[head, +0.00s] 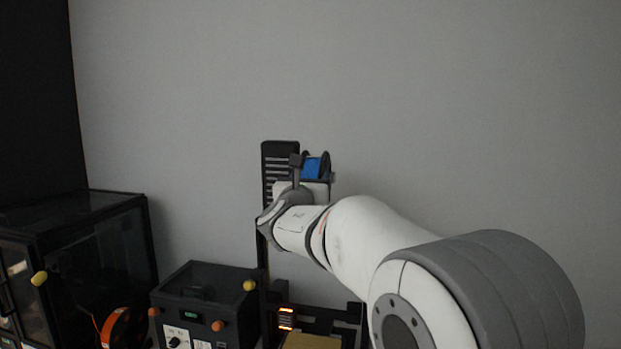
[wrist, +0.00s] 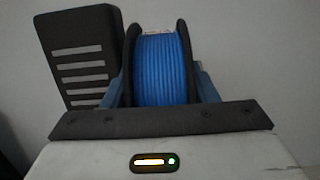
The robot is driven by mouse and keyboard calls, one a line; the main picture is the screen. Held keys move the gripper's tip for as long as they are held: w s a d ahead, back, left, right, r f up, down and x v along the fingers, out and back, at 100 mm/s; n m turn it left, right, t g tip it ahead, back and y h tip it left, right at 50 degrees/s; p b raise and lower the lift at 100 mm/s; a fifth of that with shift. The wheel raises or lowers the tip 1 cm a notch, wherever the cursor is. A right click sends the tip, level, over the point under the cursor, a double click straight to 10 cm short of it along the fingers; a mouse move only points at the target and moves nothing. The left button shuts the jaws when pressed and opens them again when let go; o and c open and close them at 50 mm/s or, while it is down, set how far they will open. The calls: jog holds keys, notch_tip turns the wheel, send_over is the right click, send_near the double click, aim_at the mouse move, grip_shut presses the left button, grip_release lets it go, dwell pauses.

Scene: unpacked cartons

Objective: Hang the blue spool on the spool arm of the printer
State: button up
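The blue spool (head: 315,166) has black flanges and stands at my gripper (head: 312,176), high beside the printer's upright. In the wrist view the spool (wrist: 160,68) fills the middle, flanges upright, and a blue-grey finger lies against each side. My gripper is shut on it. The printer's dark slotted upright (head: 269,158) rises just left of the spool and shows in the wrist view (wrist: 82,62), tilted, behind and left of it. The spool arm cannot be made out. The fingertips are largely hidden by the spool and gripper body.
The printer's lower frame (head: 345,318), with an orange-lit display, stands below my arm. A black box with knobs (head: 203,290) and a larger dark cabinet (head: 75,240) stand left, with an orange spool (head: 118,328) between. The grey wall is behind; space above and right looks clear.

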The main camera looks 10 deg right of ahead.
jog(key=o, duration=0.3)
jog(key=shift+w+f, duration=0.1)
jog(key=shift+f, duration=0.3)
jog(key=shift+o, duration=0.7)
jog(key=shift+s+a+f, duration=0.1)
jog(key=shift+s+f, duration=0.1)
jog(key=shift+f, duration=0.05)
jog(key=r+b+v, duration=0.1)
jog(key=b+v, duration=0.2)
jog(key=v, duration=0.4)
jog(key=s+d+f+m+g, duration=0.5)
jog(key=s+d+f+m, duration=0.1)
jog(key=s+f+m, duration=0.25)
jog(key=s+d+f+m+g, duration=0.6)
jog(key=s+d+f+m, duration=0.1)
jog(key=s+f+m, duration=0.15)
jog(key=s+a+f+m+g+y, duration=0.2)
jog(key=s+a+f+m+y, duration=0.1)
jog(key=s+f+m, duration=0.3)
jog(key=s+a+f+m+g+y, duration=0.2)
jog(key=s+a+f+m+y, duration=0.2)
jog(key=s+f+m, duration=0.3)
jog(key=shift+s+a+f+m, duration=0.2)
jog(key=shift+s+a+m, duration=0.15)
jog(key=shift+s+m, duration=0.6)
jog(key=shift+s, duration=0.1)
